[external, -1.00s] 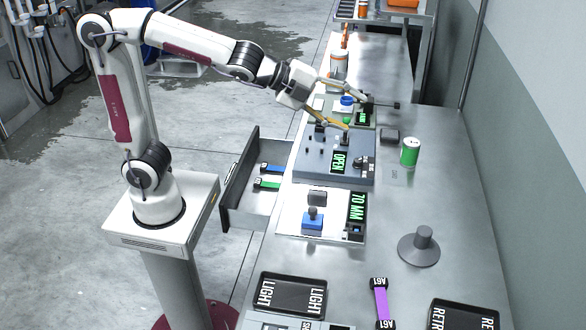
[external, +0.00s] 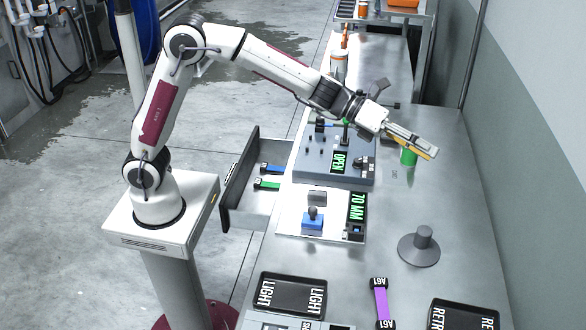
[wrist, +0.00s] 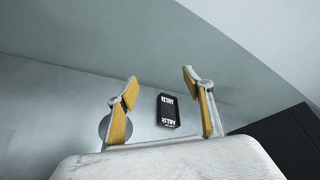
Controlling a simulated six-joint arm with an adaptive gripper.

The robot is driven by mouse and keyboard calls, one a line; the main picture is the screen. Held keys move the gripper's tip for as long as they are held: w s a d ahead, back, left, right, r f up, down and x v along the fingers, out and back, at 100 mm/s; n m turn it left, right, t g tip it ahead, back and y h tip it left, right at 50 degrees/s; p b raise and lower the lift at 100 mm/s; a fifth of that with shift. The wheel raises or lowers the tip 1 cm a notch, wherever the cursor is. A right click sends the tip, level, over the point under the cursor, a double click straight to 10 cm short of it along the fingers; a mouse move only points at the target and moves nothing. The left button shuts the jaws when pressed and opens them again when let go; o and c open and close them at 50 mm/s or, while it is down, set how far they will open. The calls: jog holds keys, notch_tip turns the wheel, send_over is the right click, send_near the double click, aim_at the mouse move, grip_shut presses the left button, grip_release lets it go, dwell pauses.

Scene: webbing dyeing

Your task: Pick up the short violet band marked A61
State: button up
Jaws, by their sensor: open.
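The short violet band (external: 381,303) lies on the steel bench near the front, with a black end piece marked A61 at each end. It runs roughly front to back, between two black trays. The band does not show in the wrist view.
A black tray marked LIGHT (external: 291,294) lies left of the band, and a tray marked RETRY (external: 464,316), also in the wrist view (wrist: 168,111), lies right. A grey knobbed weight (external: 420,247) stands behind the band. Devices (external: 322,215) line the left side, beside an open drawer (external: 250,205).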

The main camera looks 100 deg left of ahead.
jog(key=w+d+f+m+g+h, duration=0.2)
jog(key=d+f+m+h, duration=0.1)
jog(key=f+m, duration=0.3)
jog(key=m+g+h, duration=0.6)
jog(key=m+g, duration=0.3)
jog(key=m, duration=0.5)
send_near(380, 283)
jog(key=shift+w+d+r, duration=0.45)
jog(key=shift+w+d, duration=0.1)
jog(key=shift+w, duration=0.05)
jog(key=shift+s+f+m, duration=0.45)
jog(key=shift+f+m, duration=0.05)
jog(key=shift+x, duration=1.25)
jog(key=shift+d, duration=0.1)
jog(key=shift+x, duration=2.5)
